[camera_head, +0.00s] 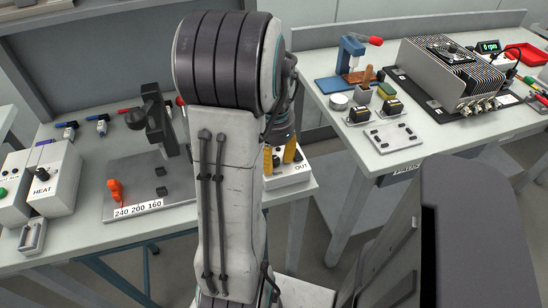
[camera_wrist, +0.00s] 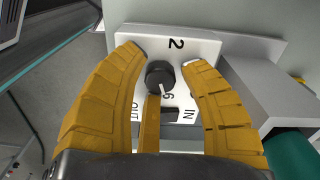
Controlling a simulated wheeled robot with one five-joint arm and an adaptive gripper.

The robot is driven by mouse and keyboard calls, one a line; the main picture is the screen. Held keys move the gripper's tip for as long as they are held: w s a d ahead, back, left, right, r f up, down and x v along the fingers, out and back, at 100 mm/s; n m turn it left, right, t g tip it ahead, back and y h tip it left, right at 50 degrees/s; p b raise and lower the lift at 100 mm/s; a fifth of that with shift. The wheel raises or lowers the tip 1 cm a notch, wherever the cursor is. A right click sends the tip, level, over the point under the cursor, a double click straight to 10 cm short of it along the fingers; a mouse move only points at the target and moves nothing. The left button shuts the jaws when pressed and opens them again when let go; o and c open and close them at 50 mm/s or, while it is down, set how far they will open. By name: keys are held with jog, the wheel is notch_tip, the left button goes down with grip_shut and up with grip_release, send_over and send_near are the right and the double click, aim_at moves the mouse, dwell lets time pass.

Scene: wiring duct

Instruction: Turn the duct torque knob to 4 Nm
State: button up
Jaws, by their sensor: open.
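The black torque knob (camera_wrist: 160,77) sits on a white panel (camera_wrist: 205,48) in the wrist view. A "2" is printed above it, a "6" just below, and IN and OUT lower down; no 4 is visible. The knob's light pointer mark seems to face the 6. My gripper (camera_wrist: 164,58) is open, its yellow fingers on both sides of the knob and another below it; I cannot tell whether any touches it. In the head view my arm mostly hides the white box (camera_head: 290,178) marked OUT, with my gripper (camera_head: 281,158) above it.
On the left bench are a HEAT unit (camera_head: 55,180) and a grey plate (camera_head: 135,176) marked 240 200 160 with an orange knob (camera_head: 115,190). The right bench holds a finned device (camera_head: 450,75) and a blue press (camera_head: 350,60). A gap separates the benches.

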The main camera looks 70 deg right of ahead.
jog(key=shift+o, duration=0.2)
grip_shut()
jog(key=shift+n, duration=0.3)
jog(key=n, duration=1.3)
jog(key=shift+a, duration=0.1)
dwell(0.6)
